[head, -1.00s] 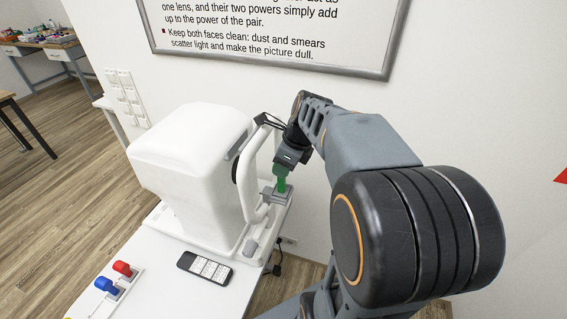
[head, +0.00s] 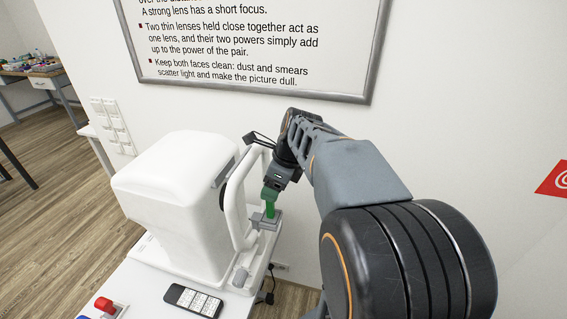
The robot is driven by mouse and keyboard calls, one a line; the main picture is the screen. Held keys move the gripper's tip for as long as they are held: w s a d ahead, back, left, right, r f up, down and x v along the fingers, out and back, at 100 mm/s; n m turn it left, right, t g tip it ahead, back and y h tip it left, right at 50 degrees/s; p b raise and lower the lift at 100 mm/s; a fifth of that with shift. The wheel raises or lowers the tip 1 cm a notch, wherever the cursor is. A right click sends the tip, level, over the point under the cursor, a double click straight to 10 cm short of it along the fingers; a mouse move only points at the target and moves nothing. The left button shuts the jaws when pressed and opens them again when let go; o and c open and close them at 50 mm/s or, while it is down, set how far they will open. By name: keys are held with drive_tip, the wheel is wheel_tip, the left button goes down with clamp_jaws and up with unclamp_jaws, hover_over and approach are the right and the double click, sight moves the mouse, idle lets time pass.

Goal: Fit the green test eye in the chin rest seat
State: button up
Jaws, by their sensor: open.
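The green test eye (head: 270,209) stands about upright at the grey chin rest seat (head: 262,223), on the right side of the white instrument (head: 172,197). Its lower end meets the seat, but how deep it sits is too small to tell. My gripper (head: 270,194) points down from above, right at the top of the green test eye. Its jaws are open around or just over that top; the exact gap is hard to see.
The instrument's white curved frame (head: 235,212) rises close to the left of my gripper. A dark remote (head: 194,300) and a red piece (head: 104,304) lie on the white table (head: 150,290). The wall with a framed board (head: 372,85) is close behind.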

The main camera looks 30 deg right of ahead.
drive_tip(key=v, duration=1.1)
drive_tip(key=shift+r, duration=0.25)
wheel_tip(320, 180, down, 7)
drive_tip(key=n+h, duration=0.2)
drive_tip(key=n, duration=1.2)
drive_tip(key=s+a+f+n, duration=0.3)
drive_tip(key=a+n, duration=0.2)
drive_tip(key=n, duration=0.1)
drive_tip(key=s+a+f+n+t, duration=0.1)
drive_tip(key=s+a+f+n, duration=0.2)
drive_tip(key=a+n, duration=0.3)
drive_tip(key=shift+s+f+n+h, duration=0.3)
drive_tip(key=shift+f+n, duration=0.4)
drive_tip(key=shift+f, duration=0.1)
